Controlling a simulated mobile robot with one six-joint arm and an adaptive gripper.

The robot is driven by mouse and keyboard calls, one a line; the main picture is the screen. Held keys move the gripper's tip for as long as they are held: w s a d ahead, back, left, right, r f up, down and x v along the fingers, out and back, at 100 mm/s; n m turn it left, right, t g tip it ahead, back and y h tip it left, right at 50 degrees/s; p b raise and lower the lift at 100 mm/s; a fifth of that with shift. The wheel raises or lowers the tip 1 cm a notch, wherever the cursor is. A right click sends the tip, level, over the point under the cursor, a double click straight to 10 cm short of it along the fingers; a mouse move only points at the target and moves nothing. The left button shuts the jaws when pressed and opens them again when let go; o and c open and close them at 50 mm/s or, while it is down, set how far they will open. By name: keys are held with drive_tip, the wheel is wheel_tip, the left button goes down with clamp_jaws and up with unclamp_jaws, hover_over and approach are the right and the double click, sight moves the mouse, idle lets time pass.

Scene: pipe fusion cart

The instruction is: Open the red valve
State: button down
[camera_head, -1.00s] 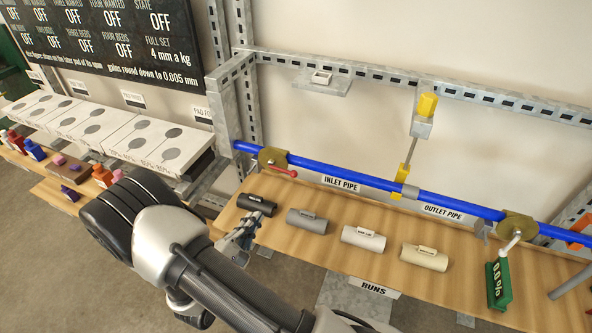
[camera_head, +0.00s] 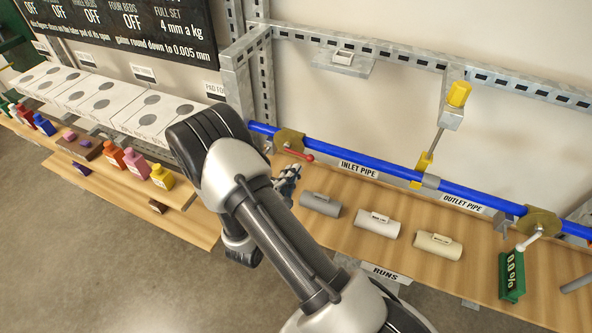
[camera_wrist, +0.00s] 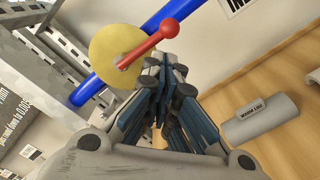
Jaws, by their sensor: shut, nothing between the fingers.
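The red valve handle (camera_head: 297,154) is a short lever with a round knob, on a brass valve body (camera_head: 287,140) at the left of the blue pipe (camera_head: 375,170). In the wrist view the red handle (camera_wrist: 147,46) runs from its pivot on the round brass face (camera_wrist: 112,48) up right to the knob. My gripper (camera_head: 290,172) is just below the handle in the head view. In the wrist view the fingers of my gripper (camera_wrist: 163,62) are shut together, empty, close to the handle. I cannot tell whether they touch it.
A wooden bench (camera_head: 340,235) holds a grey cylinder (camera_head: 320,204), a white one (camera_head: 377,222) and a cream one (camera_head: 438,246). A second brass valve with a white handle (camera_head: 528,239) is at the right. Coloured bottles (camera_head: 137,163) stand at the left.

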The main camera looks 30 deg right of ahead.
drive_tip(key=shift+d+r, duration=0.35)
drive_tip(key=shift+d, duration=0.4)
drive_tip(key=shift+s+d+r, duration=0.15)
drive_tip(key=shift+d+r, duration=0.15)
drive_tip(key=shift+r, duration=0.15)
drive_tip(key=w+a+f+b+v, duration=0.1)
drive_tip(key=v, duration=1.2)
drive_tip(key=shift+w+f, duration=0.35)
drive_tip(key=shift+w, duration=0.05)
drive_tip(key=shift+a, duration=0.1)
